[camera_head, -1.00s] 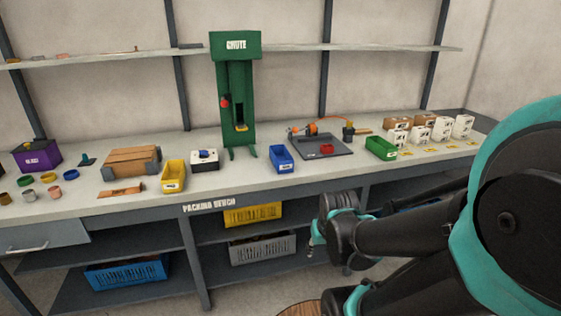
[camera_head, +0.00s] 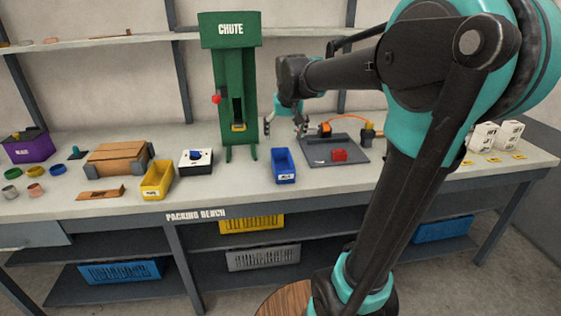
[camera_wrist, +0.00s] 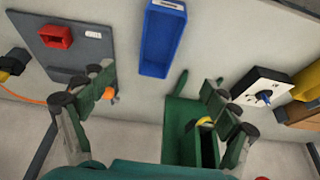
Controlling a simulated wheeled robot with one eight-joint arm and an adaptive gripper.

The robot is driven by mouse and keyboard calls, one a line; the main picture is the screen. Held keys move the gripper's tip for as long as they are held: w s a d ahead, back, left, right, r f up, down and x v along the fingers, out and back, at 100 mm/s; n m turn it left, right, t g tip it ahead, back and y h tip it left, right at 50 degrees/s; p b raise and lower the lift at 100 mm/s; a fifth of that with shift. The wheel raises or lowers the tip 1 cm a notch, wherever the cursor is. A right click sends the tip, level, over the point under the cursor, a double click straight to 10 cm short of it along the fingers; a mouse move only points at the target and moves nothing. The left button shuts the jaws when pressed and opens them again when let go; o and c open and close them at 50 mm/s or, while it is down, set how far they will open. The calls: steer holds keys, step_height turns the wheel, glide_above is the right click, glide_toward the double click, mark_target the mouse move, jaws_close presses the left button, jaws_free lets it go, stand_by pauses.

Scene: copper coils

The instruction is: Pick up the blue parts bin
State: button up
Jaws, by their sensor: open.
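The blue parts bin (camera_head: 284,168) stands upright on the packing bench, just right of the green chute's foot, with a white label on its front. In the wrist view the blue bin (camera_wrist: 162,42) is at the top middle, seen from above, and looks empty. My gripper (camera_head: 286,128) is above the bench behind the bin, pointing down, and touches nothing. In the wrist view its two fingers (camera_wrist: 158,108) are spread wide apart, with the bin beyond them and no object between them.
The green chute (camera_head: 230,90) stands close left of my gripper. A grey board (camera_head: 325,151) with a red part (camera_head: 340,155) is right of the bin. A black-and-white switch box (camera_head: 196,161) and a yellow bin (camera_head: 157,180) are to the left. Bare bench lies before the bin.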

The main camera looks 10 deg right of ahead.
mark_target(282, 168)
steer(key=x, duration=1.7)
steer(key=shift+w+d, duration=0.15)
steer(key=shift+w, duration=0.2)
steer(key=shift+c, duration=0.6)
steer(key=c, duration=1.2)
steer(key=shift+o, duration=0.2)
steer(key=shift+r, duration=0.2)
